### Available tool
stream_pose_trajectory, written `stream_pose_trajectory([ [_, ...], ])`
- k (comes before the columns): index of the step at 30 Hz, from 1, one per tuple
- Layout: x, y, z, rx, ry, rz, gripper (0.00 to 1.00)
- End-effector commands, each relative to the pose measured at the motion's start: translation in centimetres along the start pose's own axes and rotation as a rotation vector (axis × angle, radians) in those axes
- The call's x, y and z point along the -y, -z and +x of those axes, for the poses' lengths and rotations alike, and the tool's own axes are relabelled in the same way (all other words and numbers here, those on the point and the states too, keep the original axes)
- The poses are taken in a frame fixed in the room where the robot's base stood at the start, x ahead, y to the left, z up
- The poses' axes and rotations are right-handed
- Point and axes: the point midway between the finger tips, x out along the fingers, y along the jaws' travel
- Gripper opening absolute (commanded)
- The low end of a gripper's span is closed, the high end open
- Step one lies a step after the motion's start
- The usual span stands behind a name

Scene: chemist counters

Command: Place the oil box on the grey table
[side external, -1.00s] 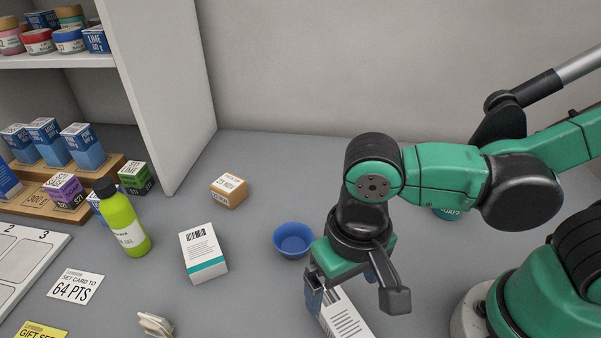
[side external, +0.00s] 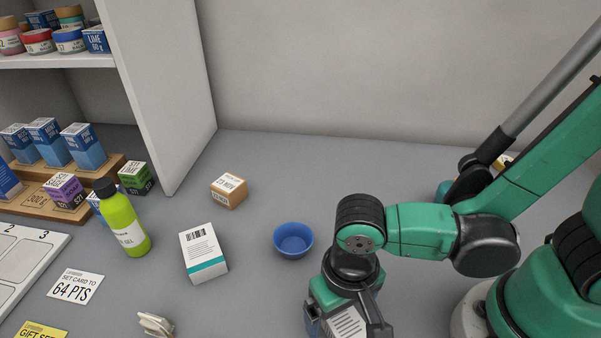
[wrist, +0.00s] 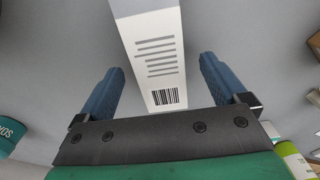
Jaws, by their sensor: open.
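A white box (wrist: 152,50) with printed lines and a barcode lies between the two blue fingers of my gripper (wrist: 163,70) in the wrist view. There is a gap at both sides of it. In the side view the same box (side external: 347,325) shows only in part, under my gripper (side external: 345,328) at the bottom edge. My gripper is open and points down around the box. I cannot read the word oil on any box. Another white box (side external: 203,250) with a teal band stands on the grey table (side external: 255,300), to the left.
A blue bowl (side external: 293,240) sits just left of my arm, with a small tan box (side external: 229,190) beyond it. A green bottle (side external: 125,222), cards (side external: 75,286) and a wooden rack (side external: 35,203) of small boxes are at left. The table between the bowl and the back wall is clear.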

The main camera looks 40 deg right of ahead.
Motion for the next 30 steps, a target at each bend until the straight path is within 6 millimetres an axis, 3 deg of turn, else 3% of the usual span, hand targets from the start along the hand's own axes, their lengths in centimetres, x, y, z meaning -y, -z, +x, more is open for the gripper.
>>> stream_pose_trajectory([
  [3,0.0,0.0,0.0,0.0,0.0,0.0,0.92],
  [4,0.0,0.0,0.0,0.0,0.0,0.0,0.86],
  [13,0.0,0.0,0.0,0.0,0.0,0.0,0.03],
  [23,0.0,0.0,-0.2,0.0,0.0,0.0,0.0],
  [30,0.0,0.0,-1.5,0.0,0.0,0.0,0.0],
])
